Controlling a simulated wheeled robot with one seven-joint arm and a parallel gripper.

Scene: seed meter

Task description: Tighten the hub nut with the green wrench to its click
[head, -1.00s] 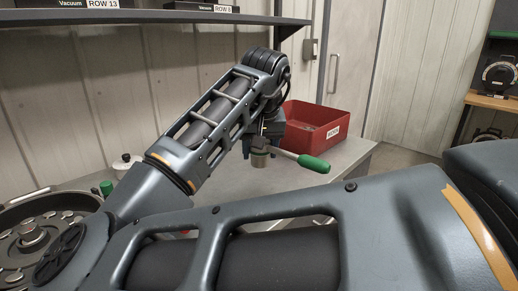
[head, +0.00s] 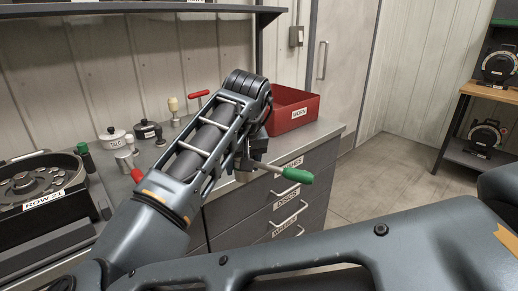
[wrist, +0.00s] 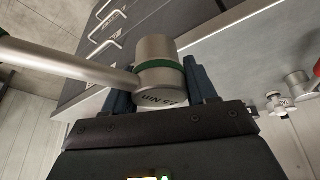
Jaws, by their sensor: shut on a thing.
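My gripper (wrist: 160,82) is shut on the green wrench. In the wrist view the wrench's grey cylindrical head (wrist: 158,58), with a green band and a "25 Nm" marking, sits between the fingers, and its shaft runs left. In the head view the wrench's green handle (head: 298,175) points right, in front of the bench drawers. The gripper (head: 248,163) is partly hidden by my arm there. The seed meter (head: 45,232), labelled ROW 21, is at the far left, well apart from the wrench. Its round disc (head: 28,192) shows; I cannot make out the hub nut clearly.
A red bin (head: 293,112) stands on the bench (head: 326,130) behind my gripper. Drawers (head: 285,207) face the front. Open floor (head: 395,175) lies to the right.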

